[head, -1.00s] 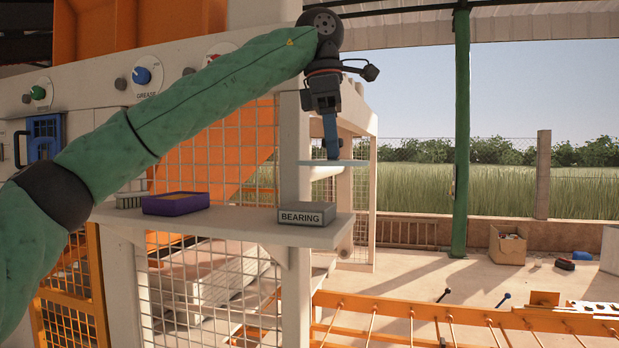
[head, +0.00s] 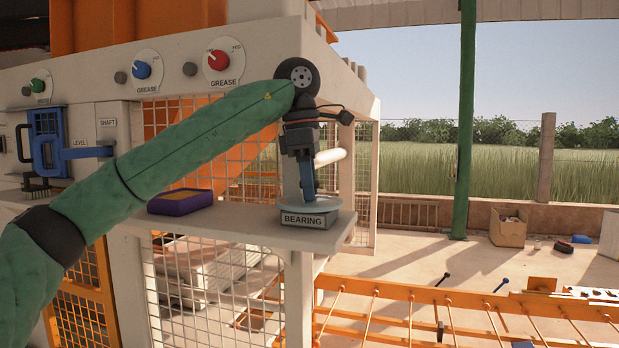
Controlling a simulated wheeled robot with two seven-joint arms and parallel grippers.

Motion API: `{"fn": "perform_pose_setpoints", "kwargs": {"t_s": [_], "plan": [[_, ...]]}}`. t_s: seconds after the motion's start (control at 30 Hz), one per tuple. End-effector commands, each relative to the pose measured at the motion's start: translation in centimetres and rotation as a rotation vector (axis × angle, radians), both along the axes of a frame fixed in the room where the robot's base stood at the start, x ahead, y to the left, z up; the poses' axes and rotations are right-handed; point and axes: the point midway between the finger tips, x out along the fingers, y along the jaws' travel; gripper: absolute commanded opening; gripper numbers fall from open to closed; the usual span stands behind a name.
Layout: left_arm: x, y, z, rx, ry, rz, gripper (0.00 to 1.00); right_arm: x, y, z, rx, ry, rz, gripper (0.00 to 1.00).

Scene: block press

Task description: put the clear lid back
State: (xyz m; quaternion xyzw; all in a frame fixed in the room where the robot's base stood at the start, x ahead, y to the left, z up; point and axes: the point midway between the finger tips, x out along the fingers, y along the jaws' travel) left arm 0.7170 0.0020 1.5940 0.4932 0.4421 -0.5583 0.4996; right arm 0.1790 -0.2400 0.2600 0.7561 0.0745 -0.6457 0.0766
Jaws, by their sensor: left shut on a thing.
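The clear lid (head: 329,201) is a thin pale disc, seen nearly edge-on. My left gripper (head: 308,195) points down and is shut on the lid from above. The lid lies over the top of the small grey box labelled BEARING (head: 309,221), which stands on the shelf's right end. I cannot tell whether the lid touches the box or hovers just above it. The lid and the fingers hide most of the box's top. My right gripper is not in view.
The pale shelf (head: 245,219) also carries a purple tray (head: 180,201) with a yellow inside. Blue (head: 147,65) and red (head: 219,60) GREASE knobs sit on the panel behind. An orange rail frame (head: 400,307) lies at the lower right. Open floor lies beyond it.

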Motion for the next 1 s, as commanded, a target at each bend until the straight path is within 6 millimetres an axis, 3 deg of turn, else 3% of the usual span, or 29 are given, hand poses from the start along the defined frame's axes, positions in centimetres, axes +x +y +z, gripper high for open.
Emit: {"fn": "perform_pose_setpoints", "kwargs": {"t_s": [0.5, 0.53, 0.63, 1.0], "plan": [[-0.05, -0.04, -0.45, -0.001, -0.001, 0.000, 0.04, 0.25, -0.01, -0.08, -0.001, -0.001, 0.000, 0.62], [-0.04, -0.05, -0.41, -0.001, -0.001, 0.000, 0.37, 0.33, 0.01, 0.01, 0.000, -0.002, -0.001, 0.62], [-0.04, -0.05, -0.40, 0.000, 0.000, 0.000, 0.55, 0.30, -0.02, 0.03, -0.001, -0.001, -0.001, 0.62], [-0.05, -0.05, -0.04, -0.001, -0.001, -0.001, 0.55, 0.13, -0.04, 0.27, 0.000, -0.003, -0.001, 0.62]]}}
